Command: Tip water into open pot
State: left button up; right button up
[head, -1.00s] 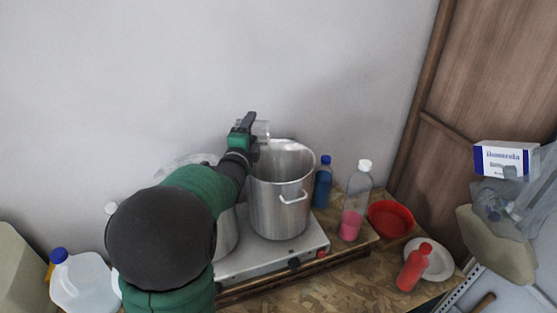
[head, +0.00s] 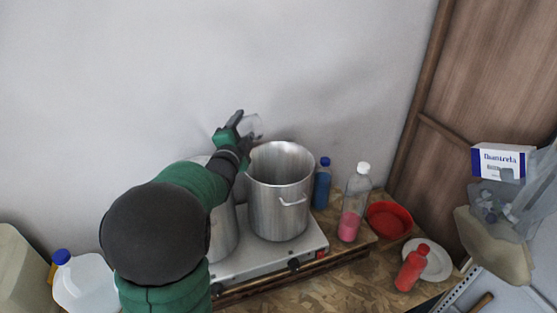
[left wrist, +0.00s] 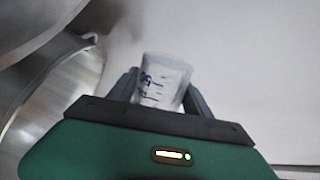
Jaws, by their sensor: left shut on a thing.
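My left gripper (head: 238,126) is shut on a small clear cup (head: 254,125) and holds it above the back left rim of the open metal pot (head: 279,205). In the left wrist view the cup (left wrist: 162,82) sits between the two fingers and shows dark markings on its side. The cup looks tilted in the head view. I cannot tell whether any water is in it. The open pot stands on the hot plate and its inside wall shows, but its bottom is hidden. My right gripper is not in view.
A second metal pot (head: 226,235) stands left of the open pot, partly behind my arm, on the white hot plate (head: 260,258). A blue bottle (head: 322,185), a clear bottle with pink liquid (head: 352,205), a red bowl (head: 390,219) and a red bottle (head: 412,268) stand to the right.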

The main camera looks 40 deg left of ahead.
pick_arm(q)
jog(key=shift+s+a+r+n+b, duration=0.1)
jog(key=shift+r+n+b, duration=0.3)
jog(key=shift+n, duration=0.3)
jog(key=n, duration=0.1)
jog(key=r+n+b, duration=0.1)
jog(key=n, duration=0.1)
jog(key=shift+r, duration=0.1)
jog(key=shift+f+n+b, duration=0.35)
jog(key=shift+n+b, duration=0.25)
jog(key=shift+n, duration=0.2)
jog(key=shift+s+r+n, duration=0.1)
jog(key=shift+s+n, duration=0.05)
jog(key=shift+n, duration=0.55)
jog(key=r+n+p, duration=0.1)
jog(key=a+n+p, duration=0.1)
jog(key=n, duration=0.1)
jog(key=s+a+r+n+p, duration=0.1)
jog(key=n, duration=0.1)
jog(key=shift+s+r, duration=0.1)
jog(key=shift+r, duration=0.2)
jog(key=shift+s+a+f+n, duration=0.1)
jog(key=shift+a+f+n, duration=0.1)
jog(key=shift+f+n, duration=0.2)
jog(key=shift+s+a+f+n, duration=0.15)
jog(key=shift+a+f+n, duration=0.05)
jog(key=shift+n, duration=0.4)
jog(key=shift+d, duration=0.1)
